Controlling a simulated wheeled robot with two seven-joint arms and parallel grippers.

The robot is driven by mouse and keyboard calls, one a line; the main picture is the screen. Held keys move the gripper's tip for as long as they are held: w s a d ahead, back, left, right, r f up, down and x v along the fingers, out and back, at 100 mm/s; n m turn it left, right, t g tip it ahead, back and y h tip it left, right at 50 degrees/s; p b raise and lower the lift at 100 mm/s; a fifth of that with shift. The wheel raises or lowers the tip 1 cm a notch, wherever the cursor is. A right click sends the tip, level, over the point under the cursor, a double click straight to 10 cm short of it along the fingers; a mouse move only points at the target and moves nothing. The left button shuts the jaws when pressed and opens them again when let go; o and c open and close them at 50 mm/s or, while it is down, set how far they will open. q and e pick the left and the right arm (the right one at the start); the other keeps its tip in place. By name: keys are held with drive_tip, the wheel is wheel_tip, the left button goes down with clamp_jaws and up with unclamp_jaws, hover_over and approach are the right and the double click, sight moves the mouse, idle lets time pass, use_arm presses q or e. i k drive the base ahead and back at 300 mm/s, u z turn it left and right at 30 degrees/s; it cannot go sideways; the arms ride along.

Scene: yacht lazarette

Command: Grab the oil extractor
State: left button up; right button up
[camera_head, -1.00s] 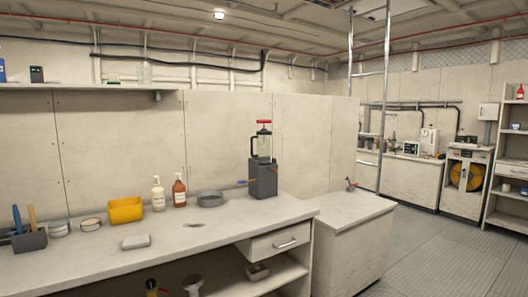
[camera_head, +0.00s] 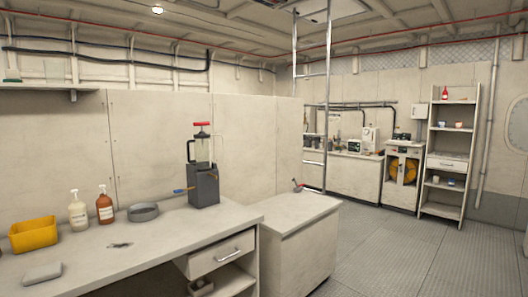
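The likely oil extractor (camera_head: 202,149) is a clear cylinder with a red top handle and a dark side handle. It stands upright on a dark grey block (camera_head: 203,188) at the back right end of the workbench (camera_head: 150,242). A blue-and-orange handled item (camera_head: 184,190) sticks out at the block's left side. Neither of my grippers shows in the view.
A grey round dish (camera_head: 143,212), two pump bottles (camera_head: 104,206), a yellow bin (camera_head: 33,234) and a pale block (camera_head: 42,272) sit on the bench. A lower cabinet (camera_head: 296,245) and a ladder (camera_head: 327,110) stand to the right. The grey floor (camera_head: 400,250) beyond is open.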

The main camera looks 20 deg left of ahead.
sight(201, 141)
drive_tip(key=z, duration=0.5)
drive_tip(key=i, duration=1.55)
drive_tip(key=u, duration=0.6)
